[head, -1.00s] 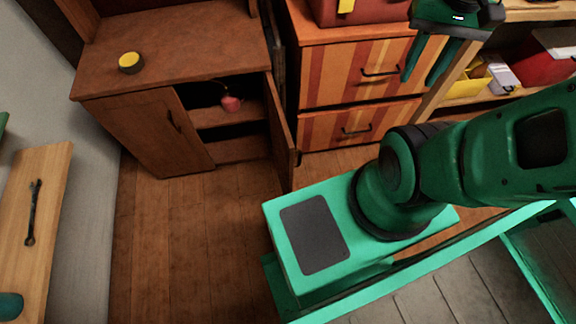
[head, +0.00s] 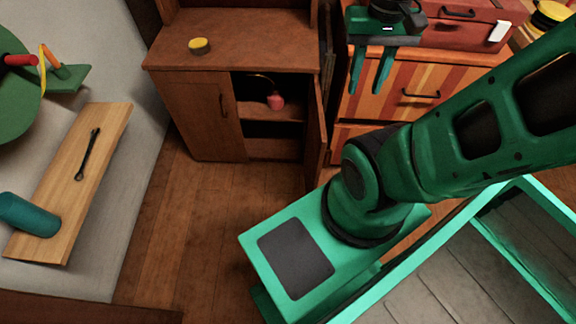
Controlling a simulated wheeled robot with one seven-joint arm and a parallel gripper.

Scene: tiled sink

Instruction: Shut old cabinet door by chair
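The old brown wooden cabinet (head: 235,50) stands at the back, left of the striped drawers. Its left door (head: 202,115) is shut. Its right door (head: 316,128) stands open, swung out toward me and seen nearly edge-on. A small red object (head: 276,101) sits on a shelf inside. My gripper (head: 370,80) hangs in front of the striped drawer unit, to the right of the open door and apart from it. Its two green fingers point down, spread apart, with nothing seen between them. I see no chair that I can make out clearly.
A yellow-topped round item (head: 199,46) sits on the cabinet top. The striped drawer unit (head: 400,88) with a red toolbox (head: 470,22) on it stands right. A wooden board (head: 75,180) with a wrench (head: 88,155) lies left. The wooden floor (head: 190,225) before the cabinet is clear.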

